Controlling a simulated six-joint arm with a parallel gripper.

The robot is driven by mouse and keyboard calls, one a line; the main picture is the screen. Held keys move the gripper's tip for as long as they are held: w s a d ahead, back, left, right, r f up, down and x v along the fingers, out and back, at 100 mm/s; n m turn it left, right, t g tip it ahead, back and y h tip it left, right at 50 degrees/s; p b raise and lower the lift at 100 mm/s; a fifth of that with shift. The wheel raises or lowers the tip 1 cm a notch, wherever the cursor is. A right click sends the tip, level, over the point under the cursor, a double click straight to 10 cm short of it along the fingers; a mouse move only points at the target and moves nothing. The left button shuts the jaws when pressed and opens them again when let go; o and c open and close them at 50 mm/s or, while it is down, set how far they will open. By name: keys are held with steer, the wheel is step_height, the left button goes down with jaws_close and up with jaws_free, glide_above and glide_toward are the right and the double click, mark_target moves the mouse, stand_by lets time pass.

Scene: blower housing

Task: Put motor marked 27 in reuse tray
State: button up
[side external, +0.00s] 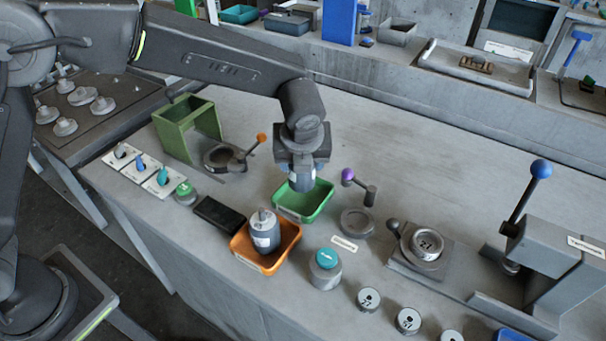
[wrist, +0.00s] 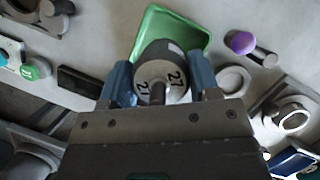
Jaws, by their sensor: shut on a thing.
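My gripper (side external: 302,168) is shut on a grey cylindrical motor (wrist: 160,60), and its blue fingers are on both sides of it. The number 27 shows twice on the motor's pale end face in the wrist view, around a central shaft. The held motor (side external: 302,182) is over the green tray (side external: 318,208), above its far left part. The green tray (wrist: 192,30) shows empty behind the motor in the wrist view. An orange tray (side external: 286,250) stands front left of it with another grey motor (side external: 264,230) upright inside. I cannot read which tray is marked reuse.
A purple-knobbed lever (side external: 350,178) and a round ring (side external: 357,222) stand right of the green tray. A teal-topped jar (side external: 325,268) is in front. A clamp fixture (side external: 424,250) holds a round part. A black box (side external: 217,214) lies left. The bench's back is clear.

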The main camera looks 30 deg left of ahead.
mark_target(303, 176)
steer(key=shift+d, duration=0.15)
steer(key=shift+f, duration=2)
steer(key=shift+f, duration=0.2)
steer(key=o, duration=1.2)
steer(key=shift+o, duration=0.2)
steer(key=v, duration=1.2)
steer(key=shift+r, duration=0.2)
